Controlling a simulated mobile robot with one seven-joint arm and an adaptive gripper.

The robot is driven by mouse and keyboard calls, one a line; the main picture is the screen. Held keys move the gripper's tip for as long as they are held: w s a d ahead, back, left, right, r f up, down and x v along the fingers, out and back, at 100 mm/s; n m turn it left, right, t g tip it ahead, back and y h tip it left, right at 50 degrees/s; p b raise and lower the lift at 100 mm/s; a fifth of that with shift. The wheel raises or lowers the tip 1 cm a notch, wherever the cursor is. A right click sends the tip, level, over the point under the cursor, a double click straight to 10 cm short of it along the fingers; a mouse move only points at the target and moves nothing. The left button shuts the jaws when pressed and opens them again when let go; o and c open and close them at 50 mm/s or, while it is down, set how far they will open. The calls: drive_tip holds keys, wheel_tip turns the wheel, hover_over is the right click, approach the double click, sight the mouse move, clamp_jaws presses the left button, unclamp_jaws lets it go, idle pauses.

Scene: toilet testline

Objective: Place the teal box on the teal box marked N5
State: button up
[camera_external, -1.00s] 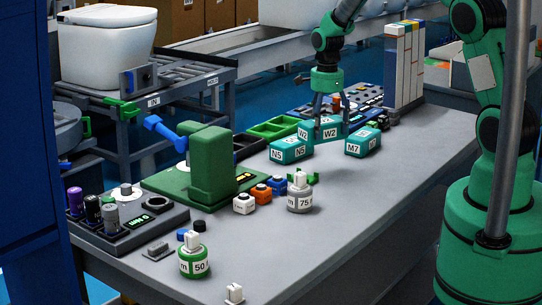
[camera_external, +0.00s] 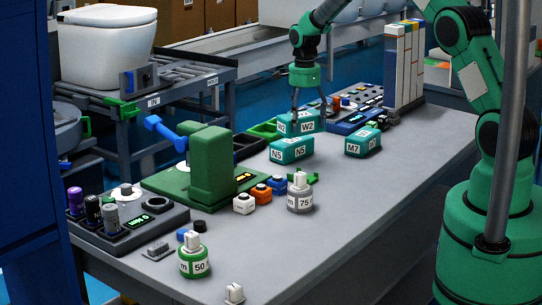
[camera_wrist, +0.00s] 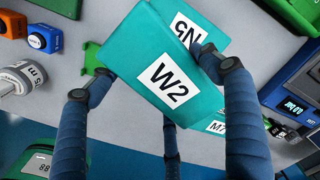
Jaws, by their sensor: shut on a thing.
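My gripper (camera_external: 308,118) is shut on the teal box marked W2 (camera_external: 308,127), which also shows large and slightly turned between the fingers in the wrist view (camera_wrist: 168,78). The teal box marked N5 (camera_external: 290,151) rests on the table, just in front of the held box in the external view. In the wrist view, N5 (camera_wrist: 188,27) is partly hidden behind W2. The gap between the two boxes is hard to judge. Another teal box, marked M7 (camera_external: 363,144), stands on the table to the right; only its edge shows in the wrist view (camera_wrist: 214,126).
A green fixture (camera_external: 212,170) stands left of the boxes. Orange (camera_external: 261,193), white and blue blocks and a grey weight (camera_external: 300,198) sit in front. Green and dark trays (camera_external: 250,143) and a blue-black device (camera_external: 350,122) lie behind. The right front tabletop is clear.

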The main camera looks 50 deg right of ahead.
drive_tip(key=shift+w+d+f, duration=0.1)
drive_tip(key=shift+w+d, duration=0.15)
drive_tip(key=shift+w, duration=0.55)
drive_tip(key=shift+w+d, duration=0.25)
drive_tip(key=shift+w, duration=0.5)
drive_tip(key=shift+w+d+f, duration=0.1)
drive_tip(key=shift+w+d, duration=0.15)
drive_tip(key=shift+w, duration=0.55)
drive_tip(key=shift+f+b, duration=0.6)
drive_tip(key=shift+f, duration=1.15)
drive_tip(key=shift+f, duration=0.1)
drive_tip(key=o, duration=1.6)
drive_tip(key=shift+c, duration=0.2)
wheel_tip(320, 180, up, 12)
drive_tip(key=shift+r+p, duration=0.1)
drive_tip(key=shift+p, duration=0.9)
